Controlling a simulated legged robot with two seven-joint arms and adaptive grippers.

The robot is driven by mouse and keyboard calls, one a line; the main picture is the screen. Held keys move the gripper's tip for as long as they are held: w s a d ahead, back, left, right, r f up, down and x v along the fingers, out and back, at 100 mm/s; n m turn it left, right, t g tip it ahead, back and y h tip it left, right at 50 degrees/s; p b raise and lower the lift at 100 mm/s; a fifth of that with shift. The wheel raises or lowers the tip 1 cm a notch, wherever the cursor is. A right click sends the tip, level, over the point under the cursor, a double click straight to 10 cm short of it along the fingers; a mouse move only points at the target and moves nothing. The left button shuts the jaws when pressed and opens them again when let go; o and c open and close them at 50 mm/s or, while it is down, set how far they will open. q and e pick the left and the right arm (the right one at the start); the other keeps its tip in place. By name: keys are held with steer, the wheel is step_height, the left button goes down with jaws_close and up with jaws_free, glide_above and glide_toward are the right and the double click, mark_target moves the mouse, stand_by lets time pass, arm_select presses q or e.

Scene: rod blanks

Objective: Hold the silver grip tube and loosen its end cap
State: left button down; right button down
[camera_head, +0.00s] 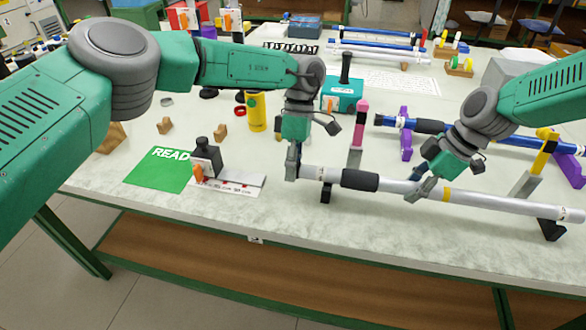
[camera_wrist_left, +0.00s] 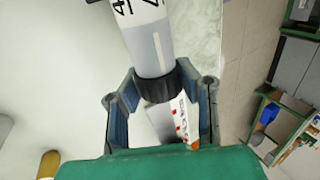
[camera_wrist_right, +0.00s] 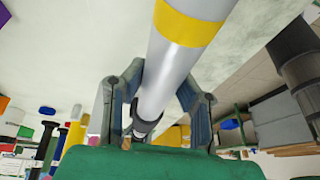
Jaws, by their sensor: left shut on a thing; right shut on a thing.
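The silver grip tube (camera_head: 500,203) lies along the front of the table, with a black grip sleeve (camera_head: 360,180) and a yellow band (camera_head: 446,195). My left gripper (camera_head: 292,172) is shut on the tube's left end. In the left wrist view, the dark ribbed end cap (camera_wrist_left: 160,87) sits between its two fingers, with printed marks on the pale tube above it. My right gripper (camera_head: 420,188) is shut around the tube between the sleeve and the yellow band. In the right wrist view, the tube (camera_wrist_right: 172,75) passes between both fingers, yellow band (camera_wrist_right: 190,22) close by.
Black supports (camera_head: 326,193) (camera_head: 550,229) stand under the tube. A blue tube (camera_head: 535,140) lies behind, right.

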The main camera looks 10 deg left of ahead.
arm_select(q)
steer(key=shift+w+g, duration=0.1)
steer(key=shift+g, duration=1)
steer(key=c, duration=1.1)
jaws_free()
steer(key=shift+r, duration=0.1)
step_height(320, 180, up, 10)
steer(key=shift+f, duration=0.15)
